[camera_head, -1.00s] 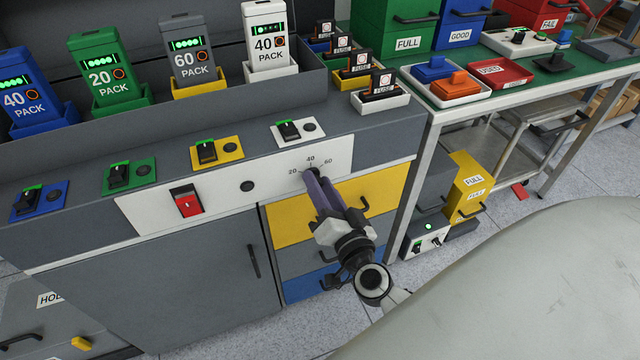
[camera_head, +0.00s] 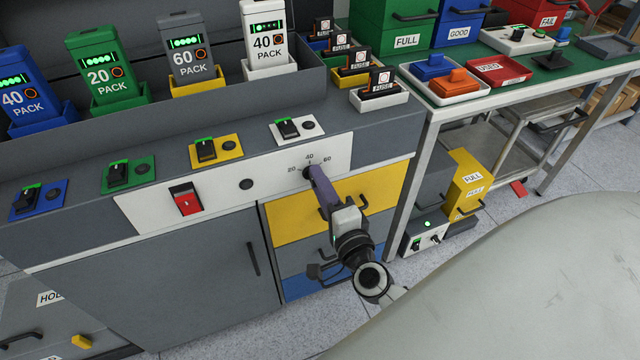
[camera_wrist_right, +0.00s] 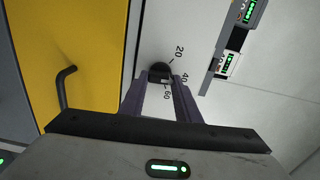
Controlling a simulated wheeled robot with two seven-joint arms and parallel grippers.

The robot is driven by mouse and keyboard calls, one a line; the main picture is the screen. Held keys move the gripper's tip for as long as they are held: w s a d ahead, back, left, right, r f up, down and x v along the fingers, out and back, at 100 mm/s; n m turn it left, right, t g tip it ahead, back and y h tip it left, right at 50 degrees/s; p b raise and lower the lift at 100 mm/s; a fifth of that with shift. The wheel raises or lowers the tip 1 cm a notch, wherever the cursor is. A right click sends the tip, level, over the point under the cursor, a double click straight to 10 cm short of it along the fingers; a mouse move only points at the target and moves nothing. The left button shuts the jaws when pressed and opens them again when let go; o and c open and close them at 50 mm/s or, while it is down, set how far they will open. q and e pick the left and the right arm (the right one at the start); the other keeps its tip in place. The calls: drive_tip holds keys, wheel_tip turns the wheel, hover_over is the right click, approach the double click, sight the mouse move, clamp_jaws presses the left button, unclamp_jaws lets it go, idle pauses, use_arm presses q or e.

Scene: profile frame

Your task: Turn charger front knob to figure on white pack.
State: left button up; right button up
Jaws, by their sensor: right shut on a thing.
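The white pack (camera_head: 266,40) stands in its white holder at the back of the charger and bears the figure 40. The charger's front knob (camera_head: 308,173) is small and dark, on the white front panel (camera_head: 270,176), under a scale marked 20, 40 and 60. My right gripper (camera_head: 313,177) reaches it from the front with purple fingers shut on the knob. In the right wrist view the knob (camera_wrist_right: 160,71) sits between the two fingertips; the figures run beside it. Its pointer is too small or hidden to read. My left gripper is not in view.
Blue (camera_head: 25,92), green (camera_head: 101,70) and grey (camera_head: 185,55) packs stand in the same row. A red switch (camera_head: 187,200) is left of the knob on the panel. A yellow drawer (camera_head: 288,222) with a handle lies just below. A green-topped bench (camera_head: 560,70) stands right.

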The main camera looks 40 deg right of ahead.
drive_tip(key=shift+m, duration=0.4)
drive_tip(key=o, duration=1)
drive_tip(key=shift+o, duration=0.2)
drive_tip(key=v, duration=1)
drive_tip(key=shift+s+b, duration=0.15)
drive_tip(key=shift+b, duration=0.3)
drive_tip(key=shift+a, duration=0.15)
